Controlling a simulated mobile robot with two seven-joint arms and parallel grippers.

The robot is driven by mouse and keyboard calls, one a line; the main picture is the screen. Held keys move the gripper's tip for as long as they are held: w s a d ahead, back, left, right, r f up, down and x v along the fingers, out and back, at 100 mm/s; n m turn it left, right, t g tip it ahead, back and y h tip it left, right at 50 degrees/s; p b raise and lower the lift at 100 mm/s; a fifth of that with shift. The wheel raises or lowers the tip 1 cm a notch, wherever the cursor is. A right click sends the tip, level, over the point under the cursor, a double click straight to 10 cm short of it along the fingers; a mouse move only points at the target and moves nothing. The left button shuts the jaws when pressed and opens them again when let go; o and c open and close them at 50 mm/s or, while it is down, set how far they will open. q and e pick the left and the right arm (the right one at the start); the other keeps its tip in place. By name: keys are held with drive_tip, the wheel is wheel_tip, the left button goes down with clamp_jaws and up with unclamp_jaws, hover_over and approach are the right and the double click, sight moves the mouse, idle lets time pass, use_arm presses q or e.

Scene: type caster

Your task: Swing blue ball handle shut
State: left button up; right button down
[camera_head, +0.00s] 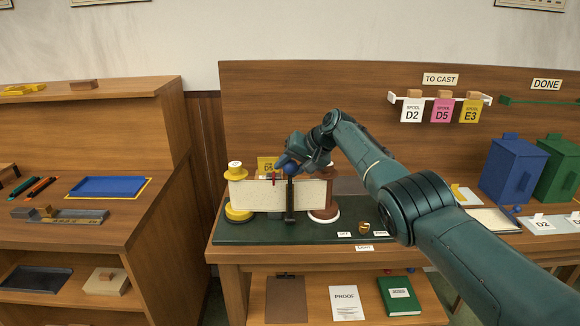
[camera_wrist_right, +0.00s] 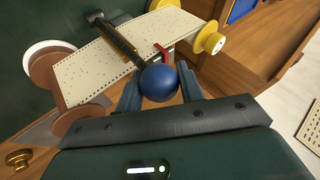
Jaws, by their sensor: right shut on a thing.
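The blue ball handle (camera_wrist_right: 159,82) sits at the end of a dark lever (camera_wrist_right: 118,40) in the right wrist view. My right gripper (camera_wrist_right: 160,88) has its two fingers on either side of the ball, shut on it. In the head view the blue ball (camera_head: 290,168) shows at the top of the dark upright lever (camera_head: 290,200), in front of a perforated cream paper strip (camera_head: 250,195). My right gripper (camera_head: 300,160) partly hides the ball there. A small red piece (camera_wrist_right: 163,52) is beside the lever. My left gripper is not in view.
The strip runs between a yellow spool (camera_head: 238,212) and a brown spool (camera_head: 325,212) on a green mat (camera_head: 265,236). Blue (camera_head: 511,170) and green (camera_head: 558,170) boxes stand at right. A blue tray (camera_head: 108,187) lies on the left bench.

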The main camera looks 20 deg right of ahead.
drive_tip(key=shift+a+f, duration=0.15)
drive_tip(key=shift+f, duration=0.05)
drive_tip(key=c, duration=0.9)
unclamp_jaws()
drive_tip(key=shift+r, duration=0.15)
drive_tip(key=shift+s+d+r+p, duration=0.25)
drive_tip(key=shift+d+r+p, duration=0.2)
drive_tip(key=shift+r, duration=0.1)
drive_tip(key=b+v, duration=0.1)
drive_tip(key=v, duration=1)
drive_tip(key=shift+s+r, duration=0.2)
drive_tip(key=shift+s, duration=0.05)
drive_tip(key=shift+d, duration=0.1)
